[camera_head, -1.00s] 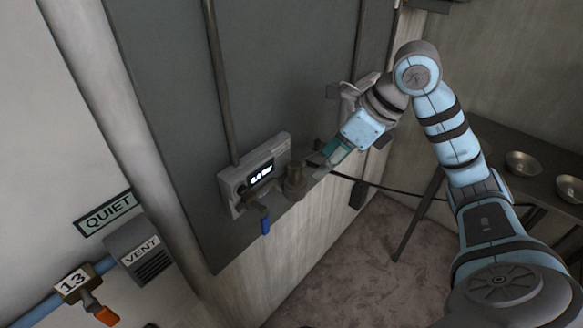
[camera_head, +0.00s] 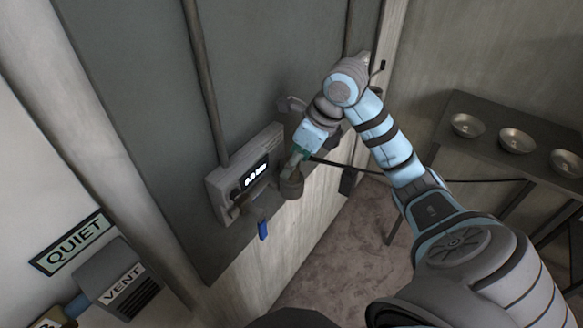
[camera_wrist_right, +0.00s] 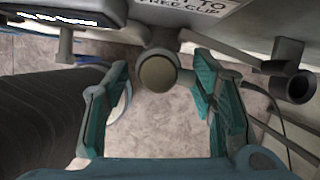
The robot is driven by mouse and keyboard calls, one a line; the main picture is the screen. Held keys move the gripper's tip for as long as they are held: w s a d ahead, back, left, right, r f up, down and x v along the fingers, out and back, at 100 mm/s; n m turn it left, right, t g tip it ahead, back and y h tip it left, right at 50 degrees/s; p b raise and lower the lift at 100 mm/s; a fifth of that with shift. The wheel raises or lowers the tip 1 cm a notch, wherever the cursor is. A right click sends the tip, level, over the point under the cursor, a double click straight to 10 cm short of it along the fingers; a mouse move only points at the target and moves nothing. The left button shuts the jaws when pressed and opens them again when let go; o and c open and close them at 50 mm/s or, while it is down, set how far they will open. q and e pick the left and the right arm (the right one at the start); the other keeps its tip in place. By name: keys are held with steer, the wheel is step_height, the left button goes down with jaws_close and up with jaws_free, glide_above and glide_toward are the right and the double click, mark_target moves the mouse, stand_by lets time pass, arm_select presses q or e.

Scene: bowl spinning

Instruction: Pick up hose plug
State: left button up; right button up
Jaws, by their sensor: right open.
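My right gripper (camera_head: 299,156) reaches to the wall unit from the right. In the wrist view its teal-padded fingers (camera_wrist_right: 160,80) are open and apart. A round, tan-ended fitting (camera_wrist_right: 157,72), which may be the hose plug, shows between the fingers near their tips. I cannot tell whether either finger touches it. In the head view a brownish upright cylinder (camera_head: 291,183) stands right at the fingertips, beside the display box; it looks like the same fitting. My left gripper is not in view.
The grey display box (camera_head: 245,175) is on the wall, with a blue-ended lever (camera_head: 262,229) below it. A dark hose (camera_head: 345,165) runs rightward. A grey pipe with an open dark end (camera_wrist_right: 297,86) is right of my fingers. A table with metal bowls (camera_head: 516,139) stands right.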

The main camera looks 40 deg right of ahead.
steer(key=shift+x, duration=1.15)
steer(key=shift+s+r, duration=0.15)
steer(key=shift+s, duration=0.1)
steer(key=c, duration=0.3)
jaws_close()
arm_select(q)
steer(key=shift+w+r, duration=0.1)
